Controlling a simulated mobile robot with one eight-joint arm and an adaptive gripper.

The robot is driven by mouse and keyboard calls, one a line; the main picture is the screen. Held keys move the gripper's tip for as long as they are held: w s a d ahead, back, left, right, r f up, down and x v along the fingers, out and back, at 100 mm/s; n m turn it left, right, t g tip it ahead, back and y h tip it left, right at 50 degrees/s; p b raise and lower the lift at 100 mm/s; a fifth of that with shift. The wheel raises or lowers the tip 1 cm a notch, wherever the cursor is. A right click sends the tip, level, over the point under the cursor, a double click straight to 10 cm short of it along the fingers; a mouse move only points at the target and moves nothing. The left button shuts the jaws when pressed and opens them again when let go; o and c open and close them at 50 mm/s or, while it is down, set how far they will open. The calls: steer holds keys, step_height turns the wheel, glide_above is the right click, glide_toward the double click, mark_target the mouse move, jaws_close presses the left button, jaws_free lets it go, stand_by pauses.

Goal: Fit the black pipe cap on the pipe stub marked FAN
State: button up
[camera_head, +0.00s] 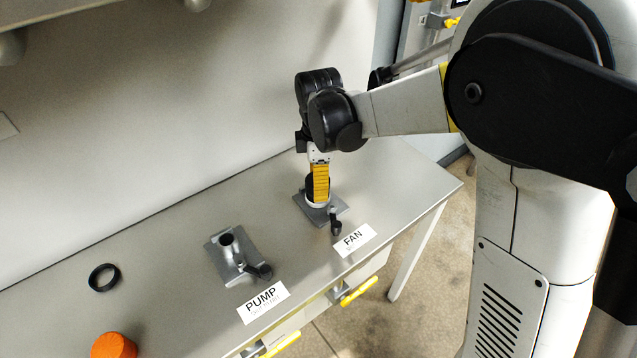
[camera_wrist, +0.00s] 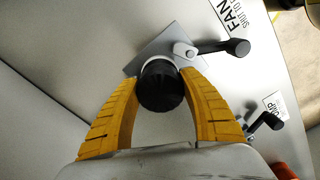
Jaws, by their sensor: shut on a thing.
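The black pipe cap (camera_wrist: 162,88) is between the two yellow fingers of my gripper (camera_wrist: 162,97), which is shut on it. In the head view my gripper (camera_head: 318,186) points down over the FAN stub (camera_head: 319,203), with the cap at its fingertips. The FAN stub stands on a square grey plate (camera_head: 337,208); a light rim of it (camera_wrist: 150,63) shows beside the cap in the wrist view. The cap is at the stub's top, but I cannot tell how far down it sits. The FAN label (camera_head: 354,239) lies in front, beside a black-handled lever (camera_head: 335,224).
The open PUMP stub (camera_head: 229,240) with its lever (camera_head: 258,270) and label (camera_head: 263,302) stands to the left. A black ring (camera_head: 103,277) and an orange object (camera_head: 114,346) lie further left. Yellow handles (camera_head: 359,291) are below the bench's front edge. A wall rises behind.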

steer(key=shift+f, duration=0.1)
steer(key=o, duration=1.2)
step_height(320, 180, up, 12)
steer(key=shift+r, duration=0.1)
steer(key=shift+d, duration=0.1)
steer(key=s+d+m+t, duration=0.2)
steer(key=s+d+m, duration=0.3)
steer(key=s+m, duration=0.1)
steer(key=s+d+m+t, duration=0.2)
steer(key=s+d+m, duration=0.3)
steer(key=s+m, duration=0.1)
steer(key=s+d+m+t, duration=0.3)
steer(key=s+d+m, duration=0.2)
steer(key=m, duration=0.1)
steer(key=shift+s+d+f+m, duration=0.4)
